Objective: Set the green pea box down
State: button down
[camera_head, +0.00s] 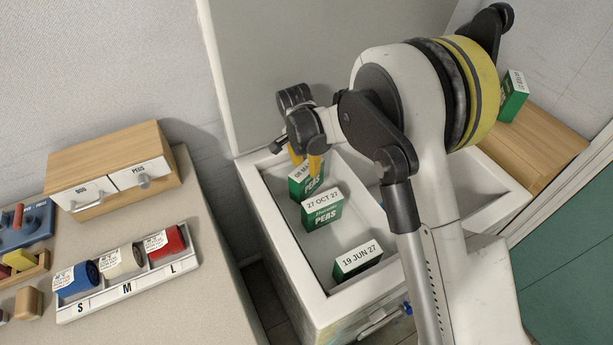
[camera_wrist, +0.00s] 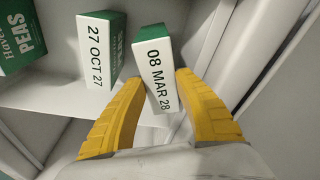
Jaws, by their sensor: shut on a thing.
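My gripper (camera_head: 306,160) has its yellow fingers shut on a green and white pea box (camera_head: 306,185) marked 08 MAR 28. In the wrist view this box (camera_wrist: 158,75) sits between the two fingertips, slightly tilted. It is inside the left basin (camera_head: 262,205), near its back end; whether its underside touches the basin floor I cannot tell. A second pea box (camera_head: 322,213), marked 27 OCT 27, stands just in front of it; it also shows in the wrist view (camera_wrist: 100,52), to the left, with a narrow gap. A third box (camera_head: 357,262), marked 19 JUN 27, stands near the front.
A right basin (camera_head: 495,185) is partly hidden by my arm. Another green box (camera_head: 514,96) stands on a wooden surface (camera_head: 530,140) at the back right. A table at left holds a drawer unit (camera_head: 110,175) and a tray of rolls (camera_head: 130,290). Basin walls are close around my gripper.

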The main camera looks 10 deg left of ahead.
jog(key=shift+f+b, duration=0.55)
jog(key=shift+f, duration=1.25)
jog(key=shift+f, duration=0.2)
jog(key=c, duration=1.2)
grip_release()
jog(key=shift+c, duration=0.2)
jog(key=shift+r, duration=0.1)
jog(key=r+p, duration=0.1)
jog(key=r, duration=0.3)
jog(key=s+r+p, duration=0.1)
jog(key=r, duration=0.3)
jog(key=a+r+p, duration=0.1)
jog(key=r+p, duration=0.1)
jog(key=r, duration=0.2)
jog(key=shift+s, duration=0.3)
jog(key=shift+d+r, duration=0.1)
jog(key=shift+r, duration=0.05)
